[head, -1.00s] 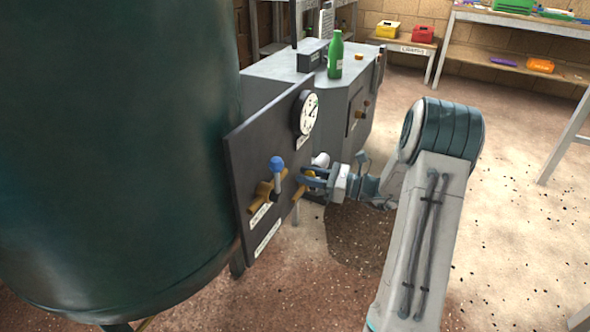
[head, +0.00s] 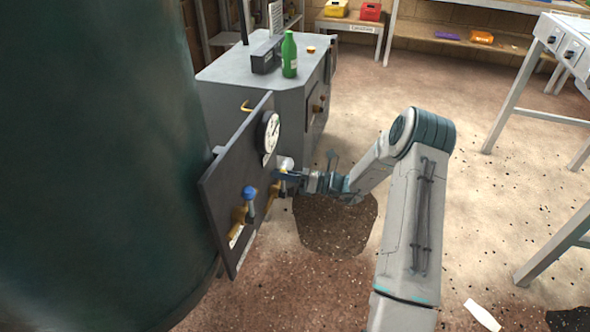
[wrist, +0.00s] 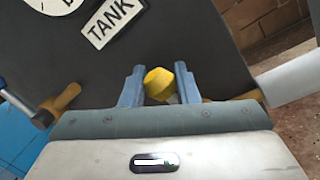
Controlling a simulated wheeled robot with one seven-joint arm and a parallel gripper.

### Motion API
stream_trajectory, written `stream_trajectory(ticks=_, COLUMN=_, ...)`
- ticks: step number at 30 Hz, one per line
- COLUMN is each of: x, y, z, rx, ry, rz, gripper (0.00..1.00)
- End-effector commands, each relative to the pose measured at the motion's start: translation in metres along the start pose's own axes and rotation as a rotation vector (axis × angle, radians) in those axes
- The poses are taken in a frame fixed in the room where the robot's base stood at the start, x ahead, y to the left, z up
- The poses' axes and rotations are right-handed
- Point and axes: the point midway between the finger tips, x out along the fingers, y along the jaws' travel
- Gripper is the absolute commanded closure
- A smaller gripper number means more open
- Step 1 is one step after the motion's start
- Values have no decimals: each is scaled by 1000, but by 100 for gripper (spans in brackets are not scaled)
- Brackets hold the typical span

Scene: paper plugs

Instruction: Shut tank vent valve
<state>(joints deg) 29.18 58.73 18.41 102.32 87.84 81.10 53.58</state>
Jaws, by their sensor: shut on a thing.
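A dark panel (head: 225,190) stands beside the large green tank (head: 110,150) and carries two brass valves. The nearer valve (head: 240,215) has a blue handle (head: 249,192). The farther valve (head: 274,190) has a white handle (head: 286,163). My gripper (head: 281,178) is at this farther valve. In the wrist view my gripper (wrist: 161,85) has its fingers on either side of a yellow brass part (wrist: 160,82) and is shut on it. A white handle (wrist: 287,82) extends to the right there. I cannot read which valve is the tank vent.
A round gauge (head: 268,132) sits above the valves, with a label reading TANK (wrist: 113,20) below it. A grey cabinet (head: 230,70) behind bears a green bottle (head: 289,55). A workbench (head: 560,35) stands at the right. The speckled floor between is open.

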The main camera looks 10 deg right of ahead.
Motion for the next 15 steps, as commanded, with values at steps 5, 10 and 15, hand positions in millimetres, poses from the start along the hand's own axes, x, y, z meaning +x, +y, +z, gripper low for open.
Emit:
stream_trajectory(ticks=5, x=4, y=0, z=-3, rx=22, ry=5, rz=6, gripper=100)
stream_trajectory(ticks=10, x=4, y=0, z=-4, rx=24, ry=6, rz=6, gripper=100)
stream_trajectory(ticks=15, x=4, y=0, z=-4, rx=23, ry=6, rz=6, gripper=100)
